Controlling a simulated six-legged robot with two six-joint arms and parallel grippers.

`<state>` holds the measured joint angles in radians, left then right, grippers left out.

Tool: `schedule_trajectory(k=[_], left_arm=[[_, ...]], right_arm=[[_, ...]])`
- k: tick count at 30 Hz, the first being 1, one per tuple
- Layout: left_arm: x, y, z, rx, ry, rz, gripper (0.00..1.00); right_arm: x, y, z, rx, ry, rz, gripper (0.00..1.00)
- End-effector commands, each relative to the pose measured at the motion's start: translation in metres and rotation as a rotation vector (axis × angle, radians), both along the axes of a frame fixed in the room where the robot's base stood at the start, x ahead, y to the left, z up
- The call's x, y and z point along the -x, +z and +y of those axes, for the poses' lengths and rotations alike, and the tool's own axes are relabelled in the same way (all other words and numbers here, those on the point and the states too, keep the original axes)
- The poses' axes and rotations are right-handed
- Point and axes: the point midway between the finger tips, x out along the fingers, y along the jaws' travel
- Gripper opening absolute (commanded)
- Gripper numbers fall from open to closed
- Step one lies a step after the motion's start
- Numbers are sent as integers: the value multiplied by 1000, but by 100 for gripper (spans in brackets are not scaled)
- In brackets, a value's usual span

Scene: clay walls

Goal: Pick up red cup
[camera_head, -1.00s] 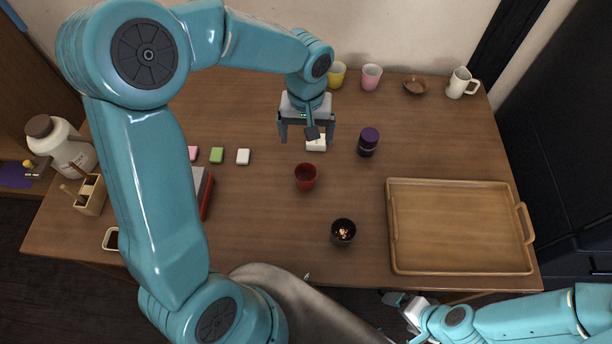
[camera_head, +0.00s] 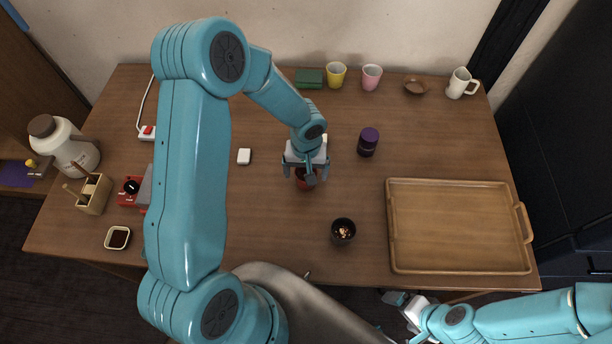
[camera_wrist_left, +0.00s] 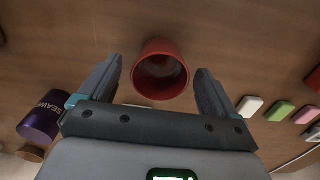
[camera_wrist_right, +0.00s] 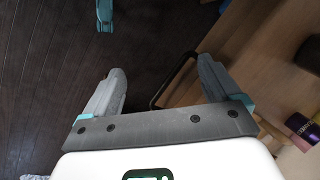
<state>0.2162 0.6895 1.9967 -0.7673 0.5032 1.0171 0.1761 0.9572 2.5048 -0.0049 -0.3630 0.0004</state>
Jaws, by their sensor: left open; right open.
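The red cup (camera_head: 304,184) stands on the wooden table, partly hidden under my left gripper (camera_head: 306,176) in the head view. In the left wrist view the red cup (camera_wrist_left: 161,70) shows its open mouth just ahead of and between the two fingers of my left gripper (camera_wrist_left: 158,88). The fingers are open, with a gap on each side of the cup. My right gripper (camera_head: 398,300) is low at the table's front edge in the head view. In the right wrist view its fingers (camera_wrist_right: 163,88) are open with nothing between them, over the dark floor.
A black cup (camera_head: 343,231) stands in front of the red cup. A purple jar (camera_head: 368,142) is behind and to the right. A wooden tray (camera_head: 391,232) fills the right side. A white block (camera_head: 244,156) lies to the left. Yellow (camera_head: 336,76) and pink (camera_head: 372,77) cups stand at the back.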

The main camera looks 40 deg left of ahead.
Motion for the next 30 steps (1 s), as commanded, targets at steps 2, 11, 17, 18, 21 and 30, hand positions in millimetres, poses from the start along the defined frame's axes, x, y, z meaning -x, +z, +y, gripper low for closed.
schedule_trajectory(k=[2, 11, 17, 18, 21, 30], left_arm=[[0, -7, 0, 1, -1, 1, 91], [0, -8, 0, 0, 0, 0, 72], [0, -8, 0, -1, 0, -1, 32], [0, -8, 0, -1, 0, -1, 32], [0, -8, 0, 0, 0, -1, 32], [0, -1, 0, -1, -1, -2, 32]], right_arm=[[0, 0, 0, 0, 0, 0, 91], [0, 0, 0, 0, 0, 0, 91], [0, 0, 0, 0, 0, 0, 91], [0, 0, 0, 0, 0, 0, 91], [0, 0, 0, 0, 0, 0, 91], [0, 0, 0, 0, 0, 0, 91]])
